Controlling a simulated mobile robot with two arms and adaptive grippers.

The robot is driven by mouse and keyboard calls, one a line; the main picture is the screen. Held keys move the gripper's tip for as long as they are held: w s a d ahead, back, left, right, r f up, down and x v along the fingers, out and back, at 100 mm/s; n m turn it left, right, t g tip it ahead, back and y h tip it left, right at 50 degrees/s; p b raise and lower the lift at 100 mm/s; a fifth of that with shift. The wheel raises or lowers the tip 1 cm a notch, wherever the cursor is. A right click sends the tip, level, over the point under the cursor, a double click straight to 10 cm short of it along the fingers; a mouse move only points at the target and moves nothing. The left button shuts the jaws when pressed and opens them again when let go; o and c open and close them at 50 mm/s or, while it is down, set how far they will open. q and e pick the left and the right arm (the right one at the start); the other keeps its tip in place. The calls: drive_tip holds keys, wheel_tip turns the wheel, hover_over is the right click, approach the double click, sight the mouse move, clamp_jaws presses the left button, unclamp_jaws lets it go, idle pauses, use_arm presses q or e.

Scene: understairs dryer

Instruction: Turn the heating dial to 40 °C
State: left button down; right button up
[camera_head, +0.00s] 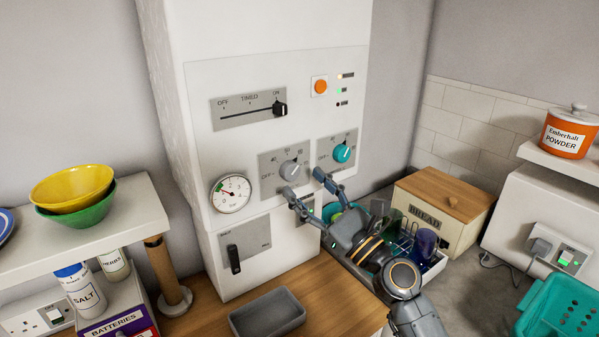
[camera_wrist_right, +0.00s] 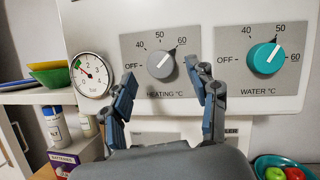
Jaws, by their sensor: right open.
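The heating dial (camera_head: 289,171) is a round grey knob on a grey plate on the white boiler front. It also shows in the right wrist view (camera_wrist_right: 161,65), above the label HEATING °C, and its pointer leans up and right, toward the 60 mark. The scale around it reads OFF, 40, 50, 60. My right gripper (camera_head: 311,189) is open and empty, just in front of and below the dial. In the wrist view its fingers (camera_wrist_right: 160,83) stand to either side of the dial, apart from it as far as I can tell. My left gripper is not in view.
The teal water dial (camera_wrist_right: 265,58) sits close right of the heating dial. A pressure gauge (camera_head: 231,193) is at the left and a slider (camera_head: 279,109) above. A grey tray (camera_head: 267,314) lies on the counter below. A bread bin (camera_head: 443,205) and dish rack (camera_head: 432,267) stand right.

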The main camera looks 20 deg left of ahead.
sight(292, 169)
drive_tip(key=shift+x, duration=1.4)
drive_tip(key=shift+c, duration=0.5)
drive_tip(key=c, duration=1.1)
